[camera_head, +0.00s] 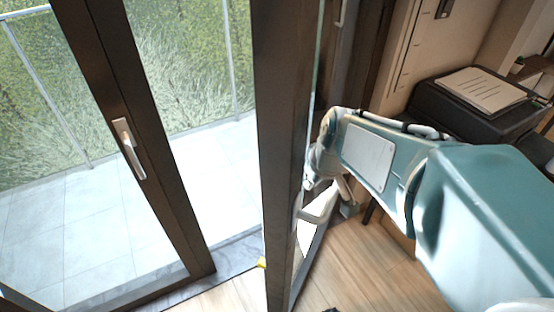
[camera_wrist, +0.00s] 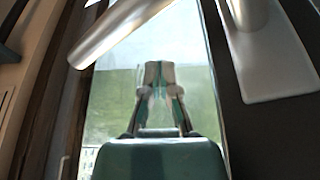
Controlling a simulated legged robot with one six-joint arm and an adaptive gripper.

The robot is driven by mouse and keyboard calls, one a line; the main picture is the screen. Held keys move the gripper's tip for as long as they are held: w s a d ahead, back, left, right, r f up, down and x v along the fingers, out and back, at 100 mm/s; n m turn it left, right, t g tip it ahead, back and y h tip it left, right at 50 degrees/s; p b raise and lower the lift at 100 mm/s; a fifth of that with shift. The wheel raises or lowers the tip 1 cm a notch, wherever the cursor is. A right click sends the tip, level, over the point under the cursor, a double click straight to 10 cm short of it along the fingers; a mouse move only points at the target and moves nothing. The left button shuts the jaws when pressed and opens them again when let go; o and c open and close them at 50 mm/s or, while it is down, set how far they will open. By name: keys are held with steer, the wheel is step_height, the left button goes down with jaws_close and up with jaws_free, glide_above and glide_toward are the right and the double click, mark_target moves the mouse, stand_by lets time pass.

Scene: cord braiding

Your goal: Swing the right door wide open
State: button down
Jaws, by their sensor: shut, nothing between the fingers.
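The right door (camera_head: 281,150) is dark-framed and stands open, turned nearly edge-on in the head view. My arm reaches in from the right, and its wrist end is close beside that door's right-hand face, partly hidden by the frame. My gripper (camera_wrist: 158,75) is shut and empty in the wrist view, its fingertips in front of a glass pane with greenery behind. A silver handle bar (camera_wrist: 120,32) crosses the upper part of the wrist view, close to the camera. Its pale plate (camera_wrist: 270,65) sits on the dark frame at the right. Whether my gripper touches the door cannot be told.
The left door (camera_head: 130,95) has a silver handle (camera_head: 128,148). A bright opening between the doors leads to a tiled balcony (camera_head: 85,235) with a railing. Wooden floor (camera_head: 355,275) shows below.

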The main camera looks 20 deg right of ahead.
steer(key=s+d, duration=0.1)
steer(key=d, duration=0.1)
steer(key=s+d, duration=0.1)
steer(key=d, duration=0.1)
steer(key=shift+s, duration=0.2)
steer(key=shift+s+d, duration=0.35)
steer(key=shift+s, duration=0.25)
steer(key=shift+d, duration=0.1)
steer(key=shift+r, duration=0.1)
step_height(320, 180, up, 11)
glide_above(338, 192)
steer(key=s+d, duration=0.1)
steer(key=s, duration=0.4)
steer(key=shift+w, duration=0.2)
